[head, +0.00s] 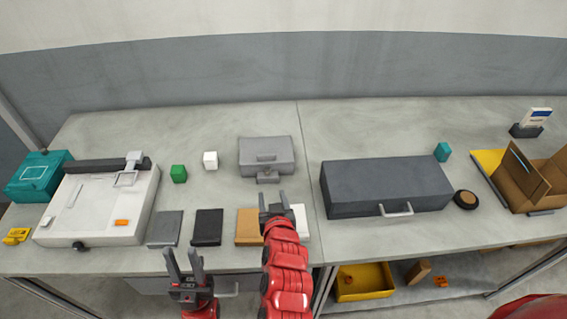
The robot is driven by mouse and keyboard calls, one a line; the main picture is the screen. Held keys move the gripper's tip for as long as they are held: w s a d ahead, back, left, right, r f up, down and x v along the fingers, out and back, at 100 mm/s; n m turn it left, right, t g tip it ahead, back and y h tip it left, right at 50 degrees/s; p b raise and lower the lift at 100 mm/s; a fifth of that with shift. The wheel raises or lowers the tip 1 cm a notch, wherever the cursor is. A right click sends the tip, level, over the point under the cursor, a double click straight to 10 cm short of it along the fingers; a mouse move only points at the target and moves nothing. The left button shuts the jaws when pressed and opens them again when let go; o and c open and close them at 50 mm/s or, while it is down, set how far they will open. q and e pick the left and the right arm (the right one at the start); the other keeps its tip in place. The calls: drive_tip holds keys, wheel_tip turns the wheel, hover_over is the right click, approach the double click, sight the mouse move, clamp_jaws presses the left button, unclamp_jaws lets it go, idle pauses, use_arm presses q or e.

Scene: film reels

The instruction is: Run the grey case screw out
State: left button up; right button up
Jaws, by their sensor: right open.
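The grey case (265,152) stands shut at the back middle of the bench. A small grey fitting (268,177), perhaps its screw, juts from its front; its details are too small to tell. My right gripper (277,198) is a little in front of that fitting, over the tan and white flat pieces, and open. Its jaws are small in view and partly hidden by its own wrist; I see nothing held in them. My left gripper (183,255) is open and empty, fingers pointing up, at the bench's front edge.
A white flat machine (100,205) and a teal box (38,177) stand at left. Several flat pieces lie in front. A dark box (385,185) with a handle stands at right, near a cardboard box (535,185).

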drive_tip(key=s+d+r+t+p, duration=0.1)
drive_tip(key=s+r+t, duration=0.1)
drive_tip(key=r+t, duration=0.4)
drive_tip(key=s+d+r+t+p, duration=0.1)
drive_tip(key=s+r+t, duration=0.2)
drive_tip(key=r+t, duration=0.4)
drive_tip(key=shift+s+d+r+y, duration=0.25)
drive_tip(key=shift+s+r+y, duration=0.1)
drive_tip(key=shift+r, duration=2.75)
